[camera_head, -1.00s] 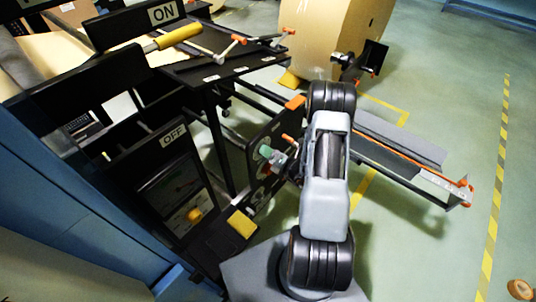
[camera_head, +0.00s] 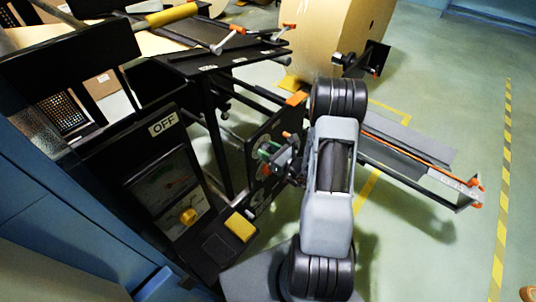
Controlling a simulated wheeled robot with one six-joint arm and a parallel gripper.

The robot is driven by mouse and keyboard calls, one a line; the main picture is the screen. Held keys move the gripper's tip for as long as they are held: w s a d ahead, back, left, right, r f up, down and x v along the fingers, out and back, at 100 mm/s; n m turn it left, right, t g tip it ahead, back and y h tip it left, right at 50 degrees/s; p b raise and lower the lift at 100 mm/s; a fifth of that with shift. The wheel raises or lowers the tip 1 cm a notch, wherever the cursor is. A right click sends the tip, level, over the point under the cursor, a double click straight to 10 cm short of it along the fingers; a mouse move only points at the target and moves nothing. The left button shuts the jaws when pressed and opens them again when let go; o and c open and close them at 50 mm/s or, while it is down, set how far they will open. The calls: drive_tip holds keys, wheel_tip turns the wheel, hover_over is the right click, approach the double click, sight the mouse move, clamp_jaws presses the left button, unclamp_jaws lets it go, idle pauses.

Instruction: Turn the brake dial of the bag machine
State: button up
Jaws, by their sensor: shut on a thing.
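A separate panel with a gauge and a yellow knob (camera_head: 188,215) stands to the left, under an OFF sign (camera_head: 163,124).
A yellow block (camera_head: 240,227) sits on the dark ledge below the gripper. A black worktable (camera_head: 215,60) with orange-tipped levers is behind. A large brown kraft roll (camera_head: 325,35) stands at the back. A rail frame (camera_head: 415,170) extends right.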

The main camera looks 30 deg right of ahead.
drive_tip(key=n+b, duration=0.4)
drive_tip(key=n, duration=0.1)
drive_tip(key=shift+f+n, duration=0.2)
drive_tip(key=shift+n, duration=0.1)
drive_tip(key=n+b, duration=0.3)
drive_tip(key=b, duration=0.1)
drive_tip(key=shift+r+n, duration=0.1)
drive_tip(key=shift+n, duration=0.3)
drive_tip(key=shift+r, duration=0.1)
drive_tip(key=o, duration=0.9)
drive_tip(key=p+v, duration=0.1)
drive_tip(key=v, duration=1.2)
drive_tip(key=shift+s+d, duration=0.2)
drive_tip(key=shift+s, duration=0.2)
